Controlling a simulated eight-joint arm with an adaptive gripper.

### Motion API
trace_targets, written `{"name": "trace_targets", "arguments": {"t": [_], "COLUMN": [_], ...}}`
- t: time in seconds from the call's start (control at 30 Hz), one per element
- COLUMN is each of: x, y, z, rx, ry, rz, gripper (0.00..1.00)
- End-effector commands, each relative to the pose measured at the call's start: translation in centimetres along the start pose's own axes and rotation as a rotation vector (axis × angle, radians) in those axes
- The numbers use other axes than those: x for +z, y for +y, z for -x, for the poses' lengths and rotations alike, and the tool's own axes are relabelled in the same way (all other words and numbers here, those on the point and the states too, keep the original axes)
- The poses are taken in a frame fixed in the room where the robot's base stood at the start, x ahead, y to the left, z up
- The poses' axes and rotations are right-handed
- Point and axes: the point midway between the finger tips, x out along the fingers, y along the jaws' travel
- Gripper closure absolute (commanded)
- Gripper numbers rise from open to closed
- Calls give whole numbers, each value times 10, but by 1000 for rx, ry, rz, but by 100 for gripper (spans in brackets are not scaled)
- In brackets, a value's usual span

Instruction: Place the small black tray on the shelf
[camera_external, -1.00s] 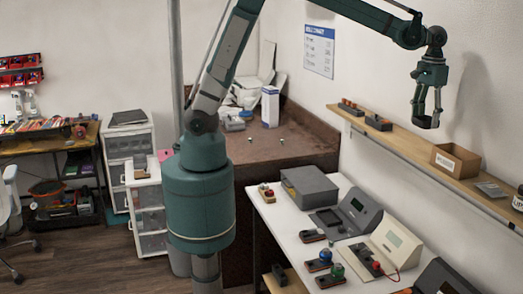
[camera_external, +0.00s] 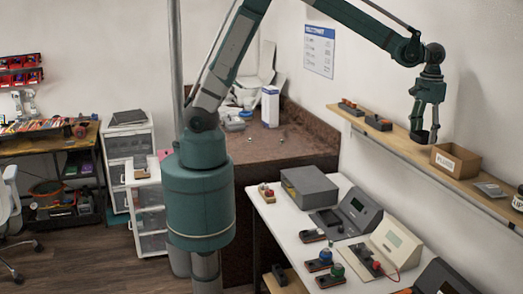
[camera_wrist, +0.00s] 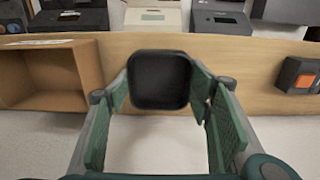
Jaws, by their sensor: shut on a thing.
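A small black tray (camera_wrist: 159,80) with rounded corners sits between the fingertips of my gripper (camera_wrist: 160,95) in the wrist view. My gripper is shut on it. In the external view my gripper (camera_external: 424,135) hangs in front of the wooden wall shelf (camera_external: 400,143), and the tray shows there only as a dark shape at the fingertips. The shelf (camera_wrist: 225,60) lies behind the tray in the wrist view. I cannot tell whether the tray touches the shelf.
A cardboard box (camera_external: 456,160) stands on the shelf to the right of my gripper. Small dark blocks (camera_external: 378,123) sit on the shelf to the left. Bare shelf lies between them. A white bench (camera_external: 295,235) with several devices stands below.

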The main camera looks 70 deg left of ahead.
Motion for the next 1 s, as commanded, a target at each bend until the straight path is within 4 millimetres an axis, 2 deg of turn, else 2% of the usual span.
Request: {"name": "trace_targets", "arguments": {"t": [0.33,0.87,0.9,1.0], "x": [0,0,0,0], "y": [0,0,0,0], "z": [-34,-42,-41,-41], "rx": [0,0,0,0], "ry": [0,0,0,0], "rz": [0,0,0,0], "gripper": [61,61,45,34]}}
